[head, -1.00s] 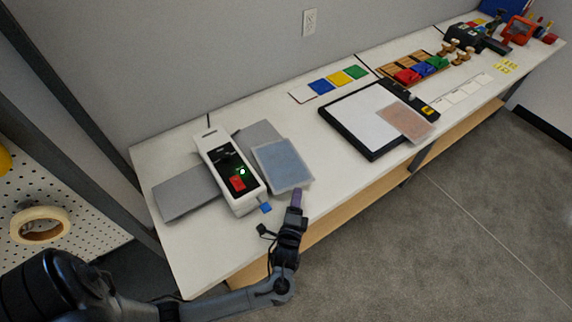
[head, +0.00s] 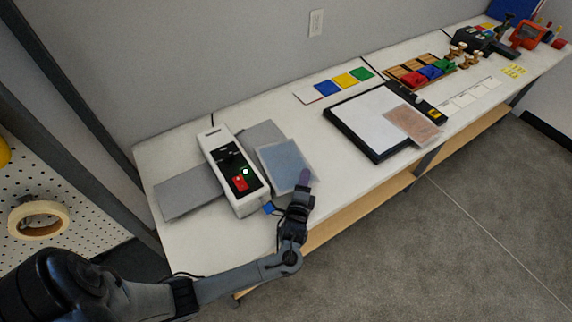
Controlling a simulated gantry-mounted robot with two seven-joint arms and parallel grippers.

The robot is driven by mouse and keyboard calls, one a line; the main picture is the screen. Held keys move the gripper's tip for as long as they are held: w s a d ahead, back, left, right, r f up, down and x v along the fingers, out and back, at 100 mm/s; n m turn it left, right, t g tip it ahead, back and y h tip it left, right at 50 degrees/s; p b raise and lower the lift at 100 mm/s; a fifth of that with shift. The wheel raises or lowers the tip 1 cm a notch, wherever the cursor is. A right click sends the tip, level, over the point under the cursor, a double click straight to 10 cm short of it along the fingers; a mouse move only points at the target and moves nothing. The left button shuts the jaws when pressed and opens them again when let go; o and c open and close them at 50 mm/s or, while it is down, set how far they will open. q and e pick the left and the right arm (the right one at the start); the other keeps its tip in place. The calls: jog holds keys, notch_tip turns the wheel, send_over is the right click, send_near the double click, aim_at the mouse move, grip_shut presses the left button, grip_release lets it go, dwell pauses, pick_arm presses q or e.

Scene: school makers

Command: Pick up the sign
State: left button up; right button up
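A blue-grey sheet with a clear border (head: 284,165), which may be the sign, lies on the white table just right of the white laminator-like machine (head: 231,168). A similar orange-brown sheet (head: 412,125) lies over the right side of a black-framed board (head: 352,137). I cannot tell for certain which sheet is the sign. My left gripper (head: 305,177) has purple fingertips at the blue-grey sheet's front right corner. Its fingers overlap that corner in the picture; contact and finger gap are too small to make out. My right gripper is not in view.
Grey flat panels (head: 187,192) lie on both sides of the machine. Coloured cards (head: 327,88) and a wooden tray of coloured blocks (head: 421,72) are farther back. Bare table lies between sheet and board.

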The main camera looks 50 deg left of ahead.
pick_arm(q)
grip_shut()
jog(key=shift+r, duration=0.15)
